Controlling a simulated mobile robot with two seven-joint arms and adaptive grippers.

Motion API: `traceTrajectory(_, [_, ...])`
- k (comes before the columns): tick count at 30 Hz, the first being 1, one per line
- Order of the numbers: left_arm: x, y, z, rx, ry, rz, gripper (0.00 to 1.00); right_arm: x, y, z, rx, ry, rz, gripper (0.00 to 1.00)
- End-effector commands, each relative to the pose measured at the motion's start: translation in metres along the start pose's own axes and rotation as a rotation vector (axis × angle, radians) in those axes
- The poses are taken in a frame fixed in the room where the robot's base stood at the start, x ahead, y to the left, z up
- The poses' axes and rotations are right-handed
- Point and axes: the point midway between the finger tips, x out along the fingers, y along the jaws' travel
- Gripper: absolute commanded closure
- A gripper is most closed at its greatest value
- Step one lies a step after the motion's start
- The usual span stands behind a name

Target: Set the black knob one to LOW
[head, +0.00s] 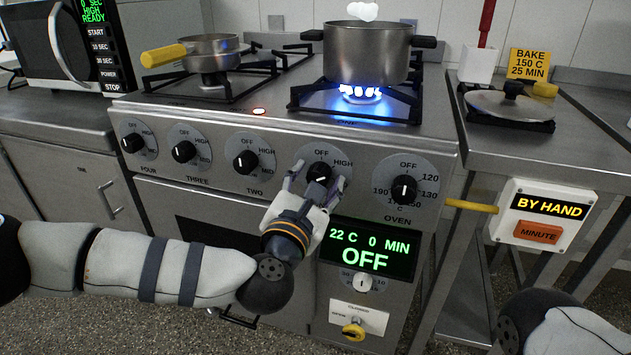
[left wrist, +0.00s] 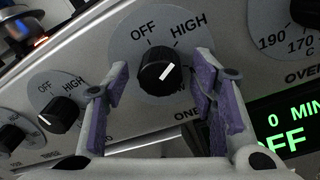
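The black knob one (head: 319,172) sits on its grey dial on the stove front, between knob two and the oven knob. In the left wrist view the knob (left wrist: 158,68) has a white mark pointing up and right, toward HIGH. My left gripper (head: 315,180) is open in front of this dial. In the left wrist view its purple-padded fingers (left wrist: 158,90) stand either side of the knob, with gaps between pads and knob. My right gripper is out of view.
A pot (head: 366,55) stands over a lit blue flame (head: 360,93). Knob two (head: 245,162) is left of the dial and the oven knob (head: 404,190) right. The green OFF display (head: 369,250) lies below. A BY HAND box (head: 543,218) is at the right.

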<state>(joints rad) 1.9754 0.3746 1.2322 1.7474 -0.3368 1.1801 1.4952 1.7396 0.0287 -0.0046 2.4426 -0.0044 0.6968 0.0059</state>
Motion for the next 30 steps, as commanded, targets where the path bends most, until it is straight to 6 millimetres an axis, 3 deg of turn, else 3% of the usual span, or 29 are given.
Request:
traceTrajectory(1, [0.0, 0.0, 0.0, 0.0, 0.0, 0.0, 0.65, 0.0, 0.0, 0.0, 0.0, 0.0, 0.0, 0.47])
traceTrajectory(5, [0.0, 0.0, 0.0, 0.0, 0.0, 0.0, 0.94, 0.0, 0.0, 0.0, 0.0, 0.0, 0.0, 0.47])
traceTrajectory(17, [0.0, 0.0, 0.001, 0.061, -0.003, 0.002, 0.94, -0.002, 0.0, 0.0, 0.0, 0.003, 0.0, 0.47])
traceTrajectory(30, [0.0, 0.001, 0.002, 0.422, -0.018, 0.009, 0.94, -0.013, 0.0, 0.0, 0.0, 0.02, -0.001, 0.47])
